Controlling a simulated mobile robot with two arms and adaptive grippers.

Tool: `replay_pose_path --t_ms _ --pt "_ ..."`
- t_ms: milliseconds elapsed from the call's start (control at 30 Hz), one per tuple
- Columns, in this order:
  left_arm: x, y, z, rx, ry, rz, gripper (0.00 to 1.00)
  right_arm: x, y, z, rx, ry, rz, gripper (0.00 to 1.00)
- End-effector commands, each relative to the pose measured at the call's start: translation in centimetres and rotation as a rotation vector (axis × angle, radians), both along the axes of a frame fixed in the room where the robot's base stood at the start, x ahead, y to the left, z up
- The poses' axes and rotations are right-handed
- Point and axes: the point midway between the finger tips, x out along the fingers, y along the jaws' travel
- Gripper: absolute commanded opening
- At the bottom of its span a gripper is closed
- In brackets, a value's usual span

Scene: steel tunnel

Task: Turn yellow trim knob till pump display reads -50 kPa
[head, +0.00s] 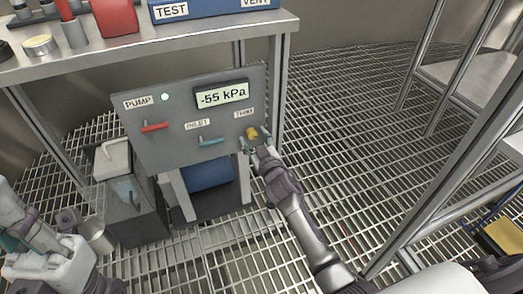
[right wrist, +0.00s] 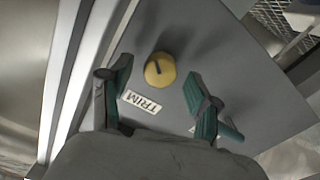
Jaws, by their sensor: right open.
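The yellow trim knob (head: 252,133) is on the lower right of the grey pump panel (head: 180,104). In the right wrist view the knob (right wrist: 160,69) shows a dark pointer line, above the TRIM label. The pump display (head: 222,94) reads -55 kPa. My right gripper (head: 255,140) is at the knob; its open fingers stand on either side of it, apart from it in the right wrist view (right wrist: 158,88). My left gripper (head: 30,235) is at the lower left, away from the panel; its fingertips are hard to make out.
The panel also has a red PUMP lever (head: 155,126), a teal INLET lever (head: 211,141) and a lit lamp (head: 164,97). A steel bench (head: 150,45) stands above, with a blue TEST/VENT box (head: 205,8). A steel rack (head: 440,165) stands at the right. Grated floor lies between.

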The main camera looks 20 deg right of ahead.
Motion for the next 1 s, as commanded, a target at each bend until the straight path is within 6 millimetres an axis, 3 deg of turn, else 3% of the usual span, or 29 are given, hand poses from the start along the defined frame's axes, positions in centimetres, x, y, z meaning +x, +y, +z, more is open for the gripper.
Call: replay_pose_path --t_ms 300,500,1000 --pt "0.0 0.0 0.0 -0.002 0.002 -0.001 0.0 -6.9 -0.2 -0.2 0.001 0.003 0.001 0.62" --pt "0.0 0.0 0.0 -0.003 0.002 -0.001 0.0 -9.7 -0.3 -0.1 0.001 0.001 0.001 0.62" --pt "0.0 0.0 0.0 -0.002 0.003 -0.001 0.0 -10.5 -0.4 0.0 0.001 0.0 0.001 0.62"
